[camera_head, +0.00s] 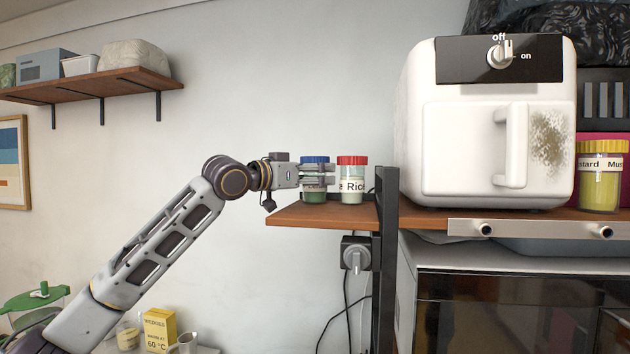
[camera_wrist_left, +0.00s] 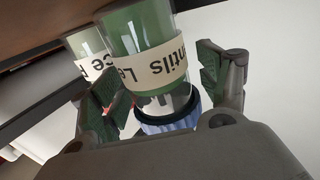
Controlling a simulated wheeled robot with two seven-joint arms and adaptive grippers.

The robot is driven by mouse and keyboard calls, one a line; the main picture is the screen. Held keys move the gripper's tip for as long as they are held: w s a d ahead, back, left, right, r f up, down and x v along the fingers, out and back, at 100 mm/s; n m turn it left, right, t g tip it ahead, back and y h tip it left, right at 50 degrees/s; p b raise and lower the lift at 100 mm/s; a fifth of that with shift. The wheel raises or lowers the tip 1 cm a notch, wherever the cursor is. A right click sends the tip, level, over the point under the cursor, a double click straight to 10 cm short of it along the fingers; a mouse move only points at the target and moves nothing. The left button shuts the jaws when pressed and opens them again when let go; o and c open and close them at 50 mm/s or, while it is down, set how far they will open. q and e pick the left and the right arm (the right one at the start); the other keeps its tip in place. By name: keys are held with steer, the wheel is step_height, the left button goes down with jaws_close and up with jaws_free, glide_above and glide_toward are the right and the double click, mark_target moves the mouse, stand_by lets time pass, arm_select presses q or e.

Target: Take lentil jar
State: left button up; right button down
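The lentil jar (camera_head: 315,196) has a blue lid, green contents and a label. It stands upright on the small wooden shelf (camera_head: 322,219). In the left wrist view the jar (camera_wrist_left: 150,62) shows its "Lentils" label, with the blue lid at the bottom of the picture. My left gripper (camera_head: 318,173) reaches in from the left at the jar's upper part and covers some of it. In the wrist view its two fingers (camera_wrist_left: 160,90) are spread either side of the jar, with a gap visible on the right side. My right gripper is not in view.
A red-lidded rice jar (camera_head: 352,181) stands close to the right of the lentil jar. A dark upright post (camera_head: 386,270) is right of it. A white air fryer (camera_head: 455,150) and a yellow-lidded mustard jar (camera_head: 600,180) stand further right. Left of the shelf is open space.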

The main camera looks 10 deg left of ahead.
arm_select(q)
steer(key=shift+r, duration=0.1)
steer(key=c, duration=1.3)
steer(key=shift+r, duration=0.15)
steer(key=shift+a+r+b, duration=0.15)
steer(key=shift+b, duration=0.15)
step_height(320, 180, up, 5)
steer(key=shift+r, duration=0.2)
steer(key=shift+r+b, duration=0.3)
steer(key=shift+r, duration=0.05)
steer(key=shift+a+r, duration=0.15)
steer(key=shift+a, duration=0.05)
steer(key=a+b, duration=0.2)
steer(key=a, duration=1.7)
steer(key=shift+a+b, duration=0.15)
steer(key=shift+b, duration=0.2)
